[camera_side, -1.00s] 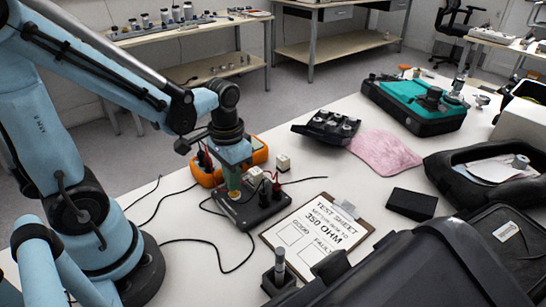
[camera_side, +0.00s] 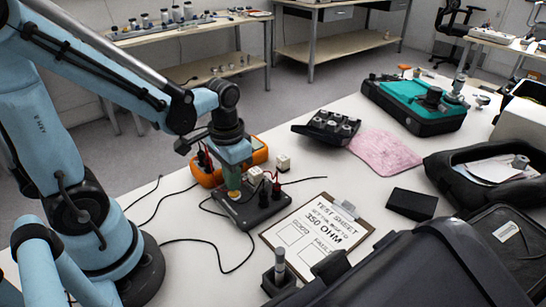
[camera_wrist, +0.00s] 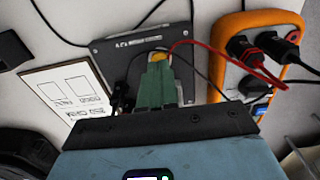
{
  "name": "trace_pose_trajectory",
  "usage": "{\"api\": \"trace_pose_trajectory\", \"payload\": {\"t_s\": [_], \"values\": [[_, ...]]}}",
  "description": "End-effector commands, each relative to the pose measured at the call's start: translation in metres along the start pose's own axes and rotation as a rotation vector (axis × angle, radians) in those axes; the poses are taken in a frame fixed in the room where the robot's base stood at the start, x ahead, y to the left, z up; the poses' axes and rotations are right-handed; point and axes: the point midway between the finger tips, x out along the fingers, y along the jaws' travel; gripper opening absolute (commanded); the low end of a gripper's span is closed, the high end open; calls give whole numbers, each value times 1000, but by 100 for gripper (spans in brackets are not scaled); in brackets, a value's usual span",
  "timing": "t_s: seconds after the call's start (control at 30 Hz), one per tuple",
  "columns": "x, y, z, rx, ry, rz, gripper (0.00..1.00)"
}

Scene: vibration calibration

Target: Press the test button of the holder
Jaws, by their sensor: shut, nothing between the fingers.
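The holder is a flat dark box (camera_side: 257,214) on the white table, left of the clipboard. It also shows in the wrist view (camera_wrist: 118,48). My gripper (camera_side: 233,190) is shut and empty, pointing down over the holder's left part. In the wrist view its green fingers (camera_wrist: 157,68) reach over the holder. A round yellow spot (camera_wrist: 158,56), which looks like the test button, shows right at the fingertips and is partly hidden by them. I cannot tell whether the fingers press it or stop just above it.
An orange meter (camera_side: 258,153) with plugged red and black leads stands behind the holder. A small white block (camera_side: 283,163) is beside it. A clipboard with a test sheet (camera_side: 318,232) lies to the right. Black cables (camera_side: 180,241) run over the table at left.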

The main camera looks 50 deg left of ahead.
Motion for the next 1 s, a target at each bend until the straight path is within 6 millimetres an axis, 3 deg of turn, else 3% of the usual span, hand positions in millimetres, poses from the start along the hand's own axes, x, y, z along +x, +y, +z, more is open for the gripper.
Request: {"api": "trace_pose_trajectory", "payload": {"t_s": [1.0], "values": [[12, 0, 0, 0, 0, 0, 0]]}}
